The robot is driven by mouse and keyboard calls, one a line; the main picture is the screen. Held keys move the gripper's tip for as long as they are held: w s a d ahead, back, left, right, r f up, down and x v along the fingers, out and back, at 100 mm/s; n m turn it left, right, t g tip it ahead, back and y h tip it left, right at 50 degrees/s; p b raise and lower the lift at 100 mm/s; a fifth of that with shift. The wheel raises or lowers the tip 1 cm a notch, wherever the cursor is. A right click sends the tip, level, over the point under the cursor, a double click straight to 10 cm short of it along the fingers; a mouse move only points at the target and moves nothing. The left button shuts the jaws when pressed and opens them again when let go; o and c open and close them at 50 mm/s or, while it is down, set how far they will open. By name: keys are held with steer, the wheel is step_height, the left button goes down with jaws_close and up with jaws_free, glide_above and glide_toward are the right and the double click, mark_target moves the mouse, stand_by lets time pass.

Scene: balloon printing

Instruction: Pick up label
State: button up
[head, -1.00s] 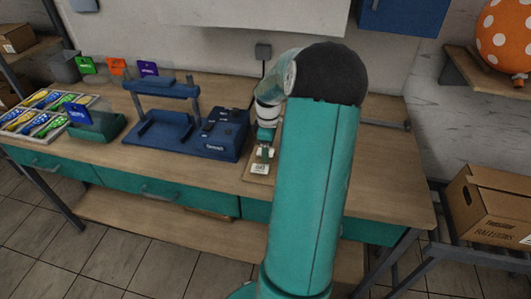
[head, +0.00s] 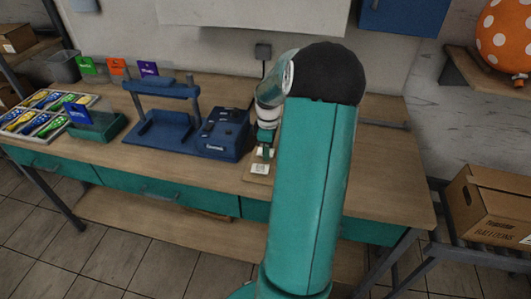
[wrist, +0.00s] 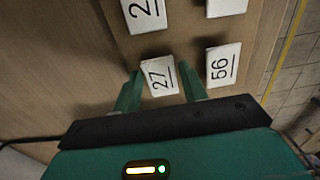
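In the wrist view, a white label marked 27 (wrist: 159,76) lies between the two green fingers of my gripper (wrist: 160,90). The fingers are apart, with the label's lower part between them; I cannot tell whether they touch it. A label marked 56 (wrist: 222,65) lies just to the right. Two more labels, one partly cut off (wrist: 144,14) and one showing only its edge (wrist: 227,7), lie farther up. In the head view, my gripper (head: 264,153) is low over the label board, and a white label (head: 260,169) shows in front of it.
The labels lie on a wooden board (head: 252,178) at the table's front. A blue printing machine (head: 215,135) stands close to the left of my gripper. A green box (head: 98,125) and a tray of balloons (head: 45,115) are farther left. The table's right side is clear.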

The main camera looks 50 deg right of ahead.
steer(key=c, duration=0.6)
steer(key=shift+r, duration=0.15)
